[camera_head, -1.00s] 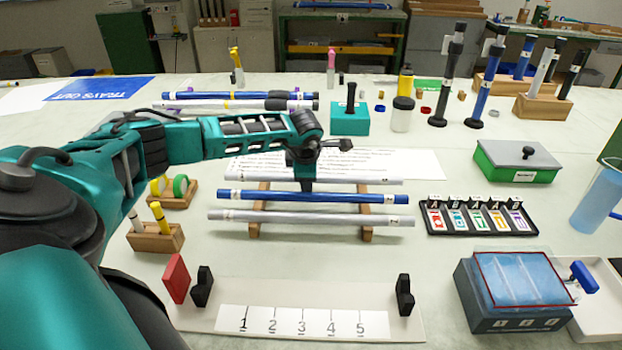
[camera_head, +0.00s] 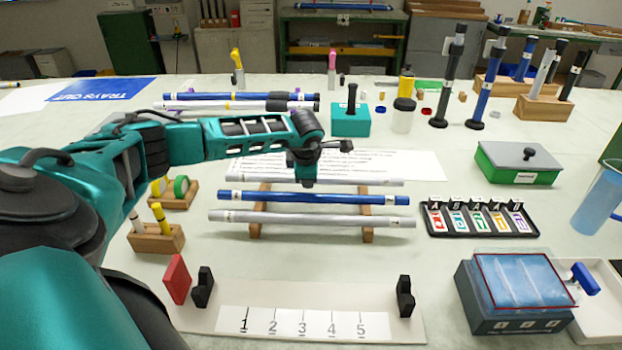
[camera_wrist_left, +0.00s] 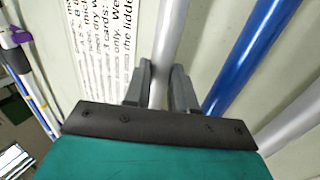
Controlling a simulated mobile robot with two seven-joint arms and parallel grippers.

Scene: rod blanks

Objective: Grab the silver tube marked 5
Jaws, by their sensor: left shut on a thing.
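Three tubes lie across a wooden rack: a far silver tube (camera_head: 360,181), a middle blue tube (camera_head: 330,197) and a near silver tube (camera_head: 320,218). My left gripper (camera_head: 303,182) is over the middle of the far silver tube. In the left wrist view its fingers (camera_wrist_left: 162,85) are on both sides of this silver tube (camera_wrist_left: 176,30), shut on it. The blue tube (camera_wrist_left: 245,55) lies just beside it. The tube-end labels are too small to read, so I cannot tell which is marked 5. My right gripper is out of view.
A printed sheet (camera_head: 425,165) lies behind the rack (camera_head: 367,234). A board numbered 1 to 5 (camera_head: 205,325) with black end supports is in front. A card tray (camera_head: 432,229) and a blue box (camera_head: 480,322) stand right. Small wooden holders (camera_head: 150,243) stand left.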

